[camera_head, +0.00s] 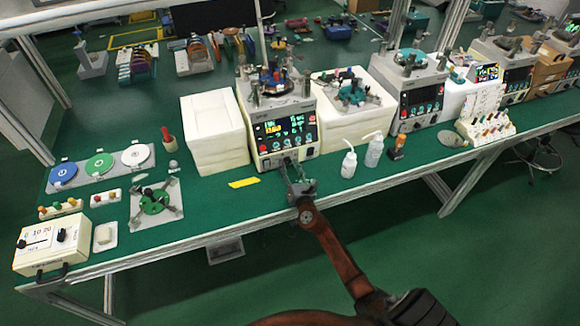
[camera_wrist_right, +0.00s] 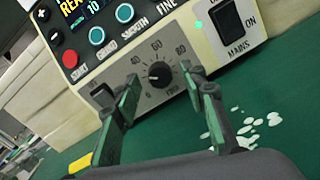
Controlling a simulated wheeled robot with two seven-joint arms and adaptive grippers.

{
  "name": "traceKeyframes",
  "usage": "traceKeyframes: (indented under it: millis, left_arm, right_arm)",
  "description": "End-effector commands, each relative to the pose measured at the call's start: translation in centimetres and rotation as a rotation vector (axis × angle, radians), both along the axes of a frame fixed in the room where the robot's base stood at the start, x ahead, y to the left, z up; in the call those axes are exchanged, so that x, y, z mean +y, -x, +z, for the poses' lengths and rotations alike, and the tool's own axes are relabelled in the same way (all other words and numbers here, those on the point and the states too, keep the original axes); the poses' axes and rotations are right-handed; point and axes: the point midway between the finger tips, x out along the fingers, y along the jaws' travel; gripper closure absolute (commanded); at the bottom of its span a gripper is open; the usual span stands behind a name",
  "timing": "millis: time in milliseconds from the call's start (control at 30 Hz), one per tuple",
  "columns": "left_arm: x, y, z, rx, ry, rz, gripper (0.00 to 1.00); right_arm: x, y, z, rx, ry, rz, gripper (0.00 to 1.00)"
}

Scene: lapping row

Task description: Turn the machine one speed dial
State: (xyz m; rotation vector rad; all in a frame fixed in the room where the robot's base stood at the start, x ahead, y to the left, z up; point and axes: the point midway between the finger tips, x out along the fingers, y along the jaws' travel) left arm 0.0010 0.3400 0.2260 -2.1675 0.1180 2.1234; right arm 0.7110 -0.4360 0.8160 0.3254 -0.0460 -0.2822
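Machine one (camera_head: 283,128), a pale box with a lit black display and a row of buttons, stands at the middle of the green bench. Its speed dial (camera_wrist_right: 159,74) is a small black knob on a grey plate with a printed number scale, in the right wrist view. My right gripper (camera_head: 289,164) is at the lower front of the machine. In the wrist view its green-padded fingers (camera_wrist_right: 163,79) are spread, one on each side of the dial, with visible gaps to the knob. The dial is hard to make out in the head view. My left gripper is out of view.
A black MAINS switch (camera_wrist_right: 232,24) is right of the dial, and a small black switch (camera_wrist_right: 102,93) is left of it. White bottles (camera_head: 349,163) stand right of my gripper. White blocks (camera_head: 214,135) flank the machine. A yellow strip (camera_head: 243,182) lies left.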

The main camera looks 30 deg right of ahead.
Motion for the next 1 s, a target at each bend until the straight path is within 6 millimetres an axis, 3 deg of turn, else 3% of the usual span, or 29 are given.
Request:
traceKeyframes:
  millis: [67,633,1000]
  left_arm:
    - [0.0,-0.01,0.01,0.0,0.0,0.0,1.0]
    - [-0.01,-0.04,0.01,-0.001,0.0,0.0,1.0]
    - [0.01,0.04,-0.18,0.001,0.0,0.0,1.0]
  right_arm:
    - [-0.02,0.02,0.03,0.0,0.0,0.0,0.61]
    - [-0.05,0.07,0.03,-0.001,-0.001,-0.001,1.0]
    - [-0.05,0.07,-0.02,-0.013,-0.05,-0.002,1.0]
